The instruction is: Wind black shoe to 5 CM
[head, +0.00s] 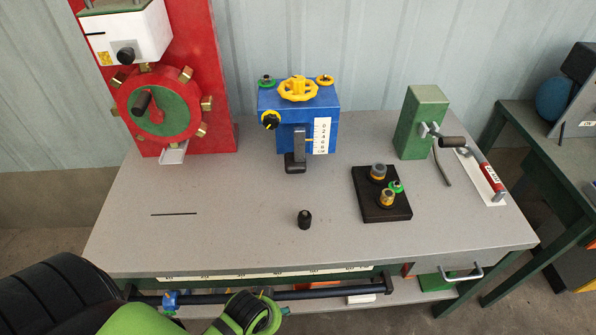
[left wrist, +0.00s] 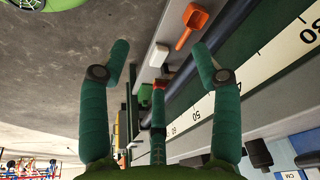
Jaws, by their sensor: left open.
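The black shoe (head: 296,160) hangs on the front of a blue box (head: 268,108). A white centimetre scale (head: 322,136) stands to its right. The shoe's foot is near the scale's lower end, low over the table; the exact reading is too small to tell. A yellow handwheel (head: 298,90) lies flat on top of the box, and a black knob (head: 270,120) is on its front left. My left gripper is low at the table's front edge, far from the box. In the left wrist view its teal fingers (left wrist: 160,55) are spread and empty. My right gripper is out of view.
A small black cylinder (head: 304,219) stands on the grey table (head: 240,235). A red machine (head: 190,60) is left; a black block (head: 382,212) with knobs and a green post (head: 422,120) with a crank are right. A dark rail (head: 320,293) runs below the front edge.

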